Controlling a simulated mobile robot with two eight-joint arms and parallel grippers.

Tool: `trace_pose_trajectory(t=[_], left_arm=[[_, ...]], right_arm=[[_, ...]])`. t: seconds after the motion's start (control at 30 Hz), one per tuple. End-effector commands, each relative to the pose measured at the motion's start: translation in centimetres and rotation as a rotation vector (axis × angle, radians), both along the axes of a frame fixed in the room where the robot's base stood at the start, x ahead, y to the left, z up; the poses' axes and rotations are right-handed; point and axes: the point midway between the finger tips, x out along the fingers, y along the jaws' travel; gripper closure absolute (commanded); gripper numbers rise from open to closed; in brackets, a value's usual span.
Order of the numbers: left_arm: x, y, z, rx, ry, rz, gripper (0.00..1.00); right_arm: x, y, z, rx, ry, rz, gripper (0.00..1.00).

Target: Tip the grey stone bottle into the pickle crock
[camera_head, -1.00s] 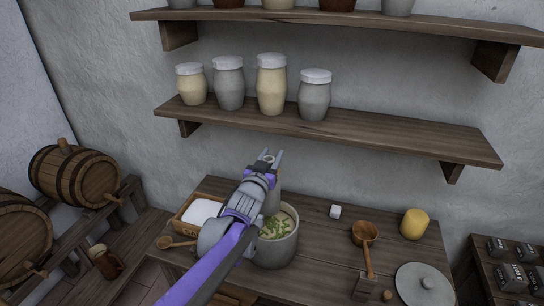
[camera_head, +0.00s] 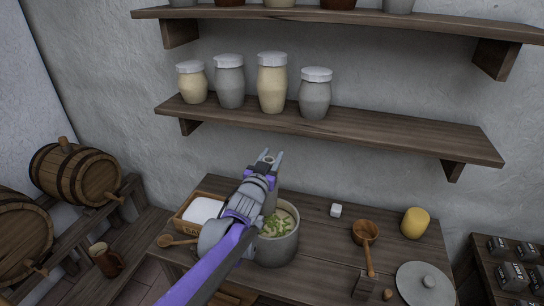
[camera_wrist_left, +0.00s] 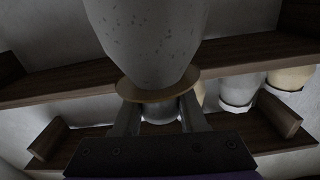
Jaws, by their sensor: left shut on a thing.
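The grey stone bottle (camera_head: 271,201) is mostly hidden behind my left arm in the head view. In the left wrist view the speckled grey bottle (camera_wrist_left: 150,45) is large, with a tan ring at its neck. My left gripper (camera_head: 267,160) is shut on the neck, and the fingers of this gripper (camera_wrist_left: 160,118) show on either side of it. The bottle looks about upright, held at the back left of the crock's opening. The pickle crock (camera_head: 279,251) is grey and stands open on the table, with green pieces in pale liquid. My right gripper is not in view.
A wooden box (camera_head: 183,222) with white contents and a wooden spoon (camera_head: 178,241) are left of the crock. A shelf (camera_head: 400,142) with jars hangs above.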

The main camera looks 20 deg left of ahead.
Motion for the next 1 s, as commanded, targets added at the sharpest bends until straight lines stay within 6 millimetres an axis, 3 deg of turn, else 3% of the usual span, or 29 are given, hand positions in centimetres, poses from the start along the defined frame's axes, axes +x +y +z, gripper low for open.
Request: trace_pose_trajectory(t=[1.0], left_arm=[[0.0,0.4,-1.5,0.189,-0.009,0.0,1.0]], right_arm=[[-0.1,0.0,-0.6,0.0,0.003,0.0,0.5]])
